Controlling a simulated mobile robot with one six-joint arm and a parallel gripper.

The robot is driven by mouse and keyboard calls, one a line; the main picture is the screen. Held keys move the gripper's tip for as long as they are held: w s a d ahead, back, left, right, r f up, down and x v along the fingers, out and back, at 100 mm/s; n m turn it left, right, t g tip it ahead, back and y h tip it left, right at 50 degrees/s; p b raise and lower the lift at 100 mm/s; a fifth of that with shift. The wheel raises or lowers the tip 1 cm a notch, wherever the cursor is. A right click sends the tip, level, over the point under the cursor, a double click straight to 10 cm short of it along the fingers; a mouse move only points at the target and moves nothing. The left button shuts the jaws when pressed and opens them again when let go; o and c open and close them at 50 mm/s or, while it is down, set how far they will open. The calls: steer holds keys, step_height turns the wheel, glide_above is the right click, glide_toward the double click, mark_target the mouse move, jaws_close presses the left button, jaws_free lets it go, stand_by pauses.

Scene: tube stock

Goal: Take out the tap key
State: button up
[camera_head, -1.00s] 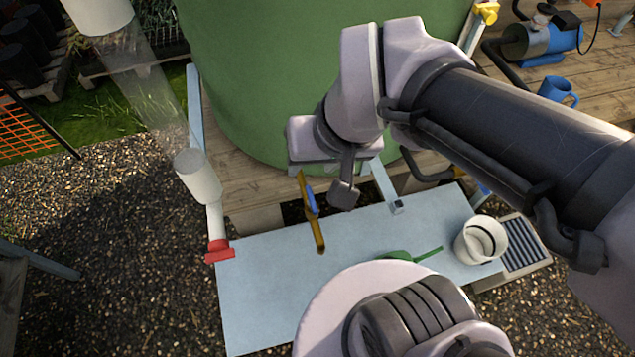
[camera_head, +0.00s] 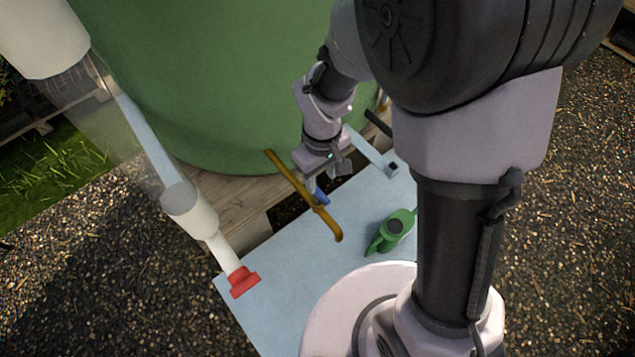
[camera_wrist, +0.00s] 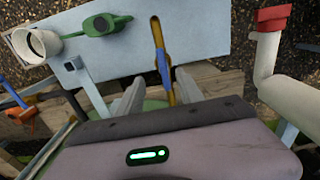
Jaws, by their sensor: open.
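An ochre bar with a bent end (camera_head: 335,226) and a blue piece (camera_head: 322,193) at its middle lies across the edge of the pale blue bench. It shows in the wrist view as well (camera_wrist: 157,38). I cannot tell whether it is the tap key; no other key shows. My gripper (camera_head: 327,179) is open just behind the blue piece. In the wrist view, the bar and blue piece lie between my two fingers (camera_wrist: 158,77), with no clear grip. A clear tube (camera_head: 70,115) slopes at the left into a white pipe (camera_head: 192,208) with a red end (camera_head: 243,282).
A white cup (camera_wrist: 37,45) shows in the wrist view. The large green tank (camera_head: 210,80) stands close behind my gripper. Gravel (camera_head: 110,290) is open at the left.

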mark_target(318, 190)
steer(key=f+b, duration=0.1)
steer(key=f, duration=0.1)
steer(key=f+b, duration=0.1)
steer(key=f, duration=0.1)
steer(key=f+b, duration=0.1)
steer(key=f, duration=0.2)
steer(key=shift+a+f+b, duration=0.1)
steer(key=shift+a+b, duration=0.2)
steer(key=shift+a, duration=0.1)
steer(key=shift+s+r, duration=0.1)
steer(key=shift+r, duration=0.1)
steer(key=shift+c, duration=0.2)
jaws_close()
